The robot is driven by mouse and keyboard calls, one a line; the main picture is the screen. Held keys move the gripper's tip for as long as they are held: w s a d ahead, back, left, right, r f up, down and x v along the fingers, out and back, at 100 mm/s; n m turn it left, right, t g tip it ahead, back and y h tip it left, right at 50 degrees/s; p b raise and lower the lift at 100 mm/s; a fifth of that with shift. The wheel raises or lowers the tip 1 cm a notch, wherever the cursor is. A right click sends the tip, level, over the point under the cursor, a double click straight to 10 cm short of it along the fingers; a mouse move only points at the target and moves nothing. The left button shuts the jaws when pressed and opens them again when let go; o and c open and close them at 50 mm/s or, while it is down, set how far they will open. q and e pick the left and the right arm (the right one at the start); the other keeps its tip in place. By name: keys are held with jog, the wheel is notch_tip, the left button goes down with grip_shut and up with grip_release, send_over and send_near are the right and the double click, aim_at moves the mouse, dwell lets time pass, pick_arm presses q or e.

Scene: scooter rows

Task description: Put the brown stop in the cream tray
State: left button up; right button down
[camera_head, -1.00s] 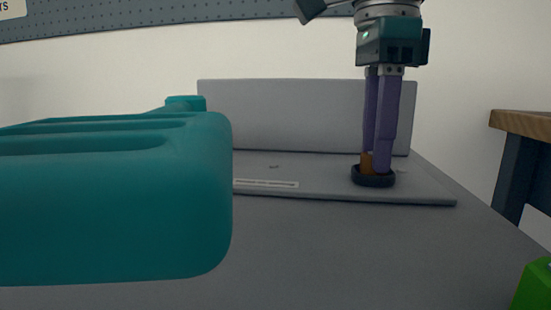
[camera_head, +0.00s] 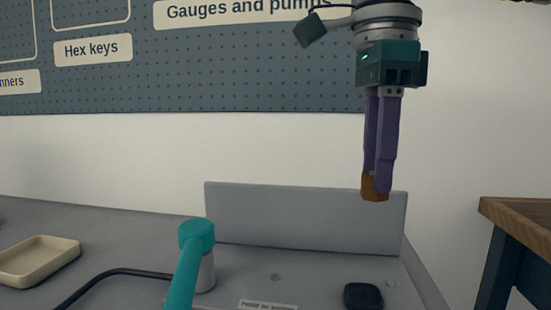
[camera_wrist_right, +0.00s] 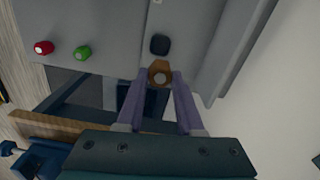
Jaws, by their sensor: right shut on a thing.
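The brown stop (camera_head: 374,188) is between the purple fingers of my right gripper (camera_head: 378,182), which is shut on it. The stop hangs in the air in front of the upright grey panel's top edge. My left gripper is not in view.
A teal-topped lever with a grey post (camera_head: 196,240) and a black cable (camera_head: 120,272) stand between tray and stop. The upright grey panel (camera_head: 300,220) is behind. A wooden-topped table (camera_head: 515,212) is at right. Red (camera_wrist_right: 43,48) and green (camera_wrist_right: 82,53) knobs show in the wrist view.

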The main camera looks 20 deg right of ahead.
notch_tip(320, 180, up, 6)
jog(key=p, duration=0.4)
